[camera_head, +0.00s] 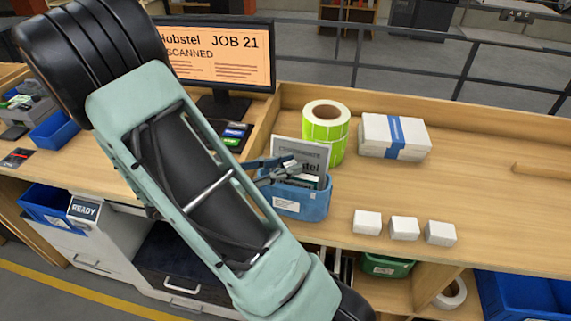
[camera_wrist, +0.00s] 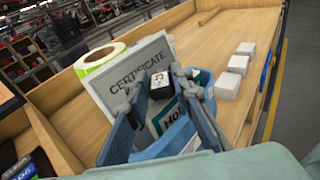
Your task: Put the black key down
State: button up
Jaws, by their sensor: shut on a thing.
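My gripper (camera_head: 283,168) is over the blue bin (camera_head: 298,204) on the wooden bench. In the wrist view my gripper (camera_wrist: 157,92) has its fingers on either side of a small block with a black face, a white mark and a pale lower side, which I take as the black key (camera_wrist: 161,81). The fingers are shut on it. In the head view it is small and partly covered by the fingers. The bin holds an upright grey certificate (camera_wrist: 138,68) and a green-edged card (camera_wrist: 168,117). The bin's floor is hidden.
A green label roll (camera_head: 325,134) stands behind the bin. A white packet with a blue band (camera_head: 394,136) lies to its right. Several white boxes (camera_head: 404,228) sit near the bench's front edge. The bench between packet and boxes is bare. A monitor (camera_head: 222,58) stands at left.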

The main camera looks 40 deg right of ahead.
jog(key=shift+f, duration=0.5)
jog(key=o, duration=0.9)
jog(key=shift+r, duration=0.3)
jog(key=v, duration=0.4)
jog(key=b+v, duration=0.1)
jog(key=v, duration=0.7)
jog(key=shift+r+b, duration=0.3)
jog(key=shift+b, duration=0.1)
